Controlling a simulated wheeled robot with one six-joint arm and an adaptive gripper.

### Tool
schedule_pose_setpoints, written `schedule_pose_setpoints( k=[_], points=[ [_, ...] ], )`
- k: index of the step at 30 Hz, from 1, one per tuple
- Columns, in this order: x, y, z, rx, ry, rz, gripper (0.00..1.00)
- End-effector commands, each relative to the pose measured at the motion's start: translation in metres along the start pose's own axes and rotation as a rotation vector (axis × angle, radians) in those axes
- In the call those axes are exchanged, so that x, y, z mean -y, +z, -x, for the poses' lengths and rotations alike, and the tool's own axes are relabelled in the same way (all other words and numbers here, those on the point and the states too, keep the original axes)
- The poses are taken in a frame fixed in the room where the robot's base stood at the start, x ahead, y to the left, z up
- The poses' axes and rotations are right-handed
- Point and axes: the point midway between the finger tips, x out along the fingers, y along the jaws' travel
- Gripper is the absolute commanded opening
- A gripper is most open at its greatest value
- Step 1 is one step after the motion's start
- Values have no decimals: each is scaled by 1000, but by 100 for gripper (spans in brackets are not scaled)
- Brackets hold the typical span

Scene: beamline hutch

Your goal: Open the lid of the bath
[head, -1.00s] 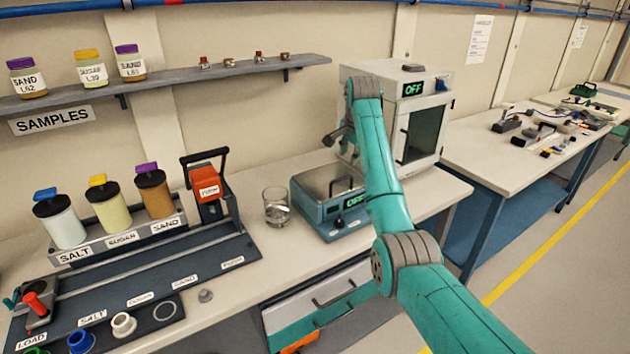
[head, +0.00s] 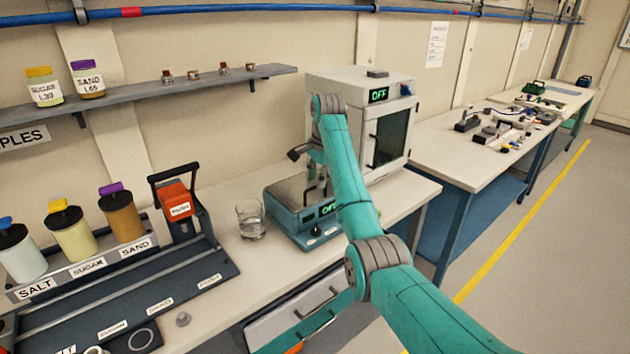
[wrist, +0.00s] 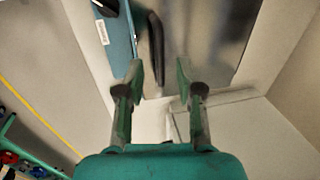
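The bath (head: 290,222) is a teal box with a grey metal lid (head: 284,190) and a lit display reading OFF, on the bench in the head view. The lid lies shut. In the wrist view, the bath's teal front (wrist: 119,38), the shiny lid (wrist: 205,25) and the dark bar handle (wrist: 155,45) fill the top. My gripper (wrist: 160,78) is open, and the handle shows just beyond and between its fingertips. I cannot tell whether they touch. In the head view, my gripper (head: 317,190) hangs low over the lid, and my arm hides the bath's right side.
A white oven (head: 365,140) with a dark door and OFF display stands behind the bath. A glass beaker (head: 251,220) stands close to its left. A red-orange press (head: 176,200) and labelled jars stand further left. A second bench (head: 470,165) is at the right.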

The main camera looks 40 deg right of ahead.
Motion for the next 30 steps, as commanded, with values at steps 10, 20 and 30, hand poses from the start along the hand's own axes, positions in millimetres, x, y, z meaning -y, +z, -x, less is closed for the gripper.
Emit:
schedule_pose_setpoints(
  k=[10,20,30],
  points=[
    [-3,2,-16,-1,-1,-1,36],
    [-3,2,-16,-1,-1,-1,0],
    [-1,2,-15,-1,-1,-1,0]
  ],
)
